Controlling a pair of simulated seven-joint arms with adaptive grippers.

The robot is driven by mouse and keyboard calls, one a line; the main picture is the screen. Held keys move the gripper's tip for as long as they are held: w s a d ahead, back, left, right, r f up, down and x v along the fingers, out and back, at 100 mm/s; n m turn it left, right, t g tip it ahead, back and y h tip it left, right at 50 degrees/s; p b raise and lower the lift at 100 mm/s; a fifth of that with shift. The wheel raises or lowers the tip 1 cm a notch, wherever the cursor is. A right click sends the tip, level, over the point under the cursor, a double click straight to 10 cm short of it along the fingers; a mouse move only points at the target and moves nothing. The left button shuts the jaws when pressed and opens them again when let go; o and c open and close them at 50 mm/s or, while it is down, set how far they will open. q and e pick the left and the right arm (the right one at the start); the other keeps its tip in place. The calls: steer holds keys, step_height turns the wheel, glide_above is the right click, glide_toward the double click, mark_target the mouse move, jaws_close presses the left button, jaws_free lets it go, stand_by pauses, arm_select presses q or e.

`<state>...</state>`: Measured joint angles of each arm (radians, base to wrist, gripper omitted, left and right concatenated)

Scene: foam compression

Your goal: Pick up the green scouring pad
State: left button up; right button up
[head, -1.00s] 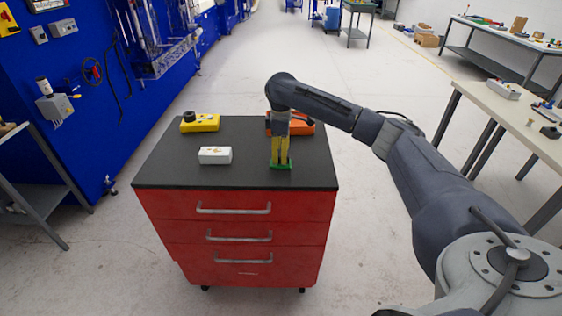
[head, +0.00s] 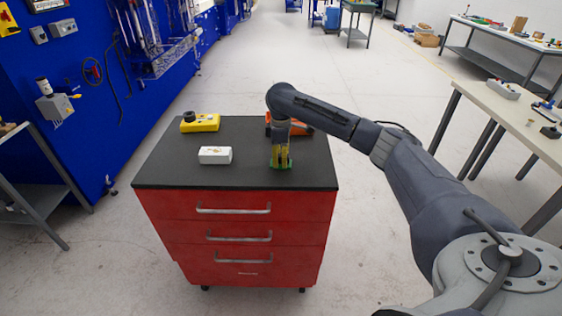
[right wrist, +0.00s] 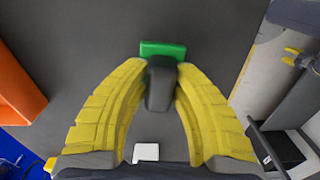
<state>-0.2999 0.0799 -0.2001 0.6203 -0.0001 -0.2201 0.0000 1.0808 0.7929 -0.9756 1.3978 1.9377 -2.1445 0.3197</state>
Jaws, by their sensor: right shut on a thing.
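The green scouring pad (head: 274,167) is at the right front of the black cart top (head: 180,172) in the head view, mostly hidden by my right gripper (head: 281,160). In the right wrist view its green end (right wrist: 162,48) shows just past the yellow fingertips. My right gripper (right wrist: 162,66) points down and is shut on the pad. A dark grey form sits between the fingers and hides part of the grip. I cannot tell whether the pad touches the cart top. My left gripper is in neither view.
A white box (head: 215,155) lies left of the gripper. A yellow item with a black knob (head: 200,122) stands at the back left. An orange item (head: 301,128) is behind my right gripper, partly hidden. The cart's front middle is clear.

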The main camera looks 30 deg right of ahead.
jaws_close()
steer(key=shift+r, duration=0.15)
step_height(320, 180, up, 20)
stand_by(0.6)
steer(key=shift+o, duration=1)
jaws_free()
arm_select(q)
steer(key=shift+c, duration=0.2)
arm_select(e)
jaws_close()
